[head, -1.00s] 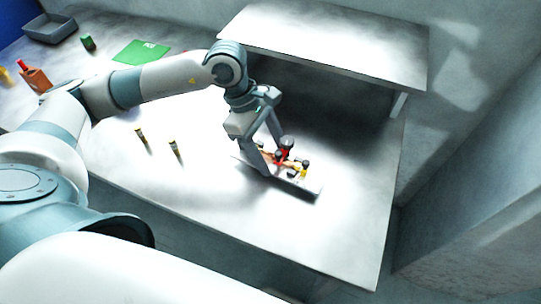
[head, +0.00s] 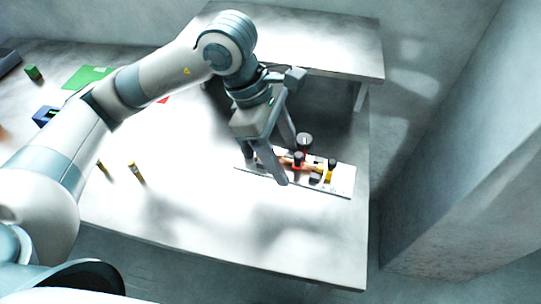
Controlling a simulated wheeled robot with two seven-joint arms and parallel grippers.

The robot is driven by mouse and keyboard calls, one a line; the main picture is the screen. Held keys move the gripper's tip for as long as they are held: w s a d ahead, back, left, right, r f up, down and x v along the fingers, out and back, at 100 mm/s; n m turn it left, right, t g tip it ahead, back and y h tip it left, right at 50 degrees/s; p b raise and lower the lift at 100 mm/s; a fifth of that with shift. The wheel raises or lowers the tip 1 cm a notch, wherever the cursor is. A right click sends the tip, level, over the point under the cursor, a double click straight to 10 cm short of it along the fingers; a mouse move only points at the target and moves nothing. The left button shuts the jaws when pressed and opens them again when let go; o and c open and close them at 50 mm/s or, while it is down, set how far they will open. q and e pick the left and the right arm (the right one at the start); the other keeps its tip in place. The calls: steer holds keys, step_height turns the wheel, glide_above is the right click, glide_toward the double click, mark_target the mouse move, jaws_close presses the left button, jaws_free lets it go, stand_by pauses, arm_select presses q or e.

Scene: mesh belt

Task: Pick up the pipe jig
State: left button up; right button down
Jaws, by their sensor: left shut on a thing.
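The pipe jig is a thin pale plate (head: 343,186) carrying a copper-coloured pipe and several red, yellow and black fittings (head: 300,160). It is at the right-middle of the head view. My left gripper (head: 284,163) points down over its left part and is shut on the pipe jig. One finger hides some of the plate and pipe. The jig seems to be held above the table, as soft shadows lie on the tabletop in front of it, apart from the plate. My right gripper is not in view.
The white table (head: 270,250) is bare in front. A raised white shelf (head: 340,50) stands behind the jig. Two small yellow-and-dark cylinders stand to the left, one clearly visible (head: 136,172). A green mat (head: 88,77), a green block (head: 33,73) and a blue item (head: 44,116) lie far left.

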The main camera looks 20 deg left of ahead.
arm_select(q)
steer(key=shift+d+r, duration=0.25)
steer(key=shift+f, duration=0.1)
stand_by(0.6)
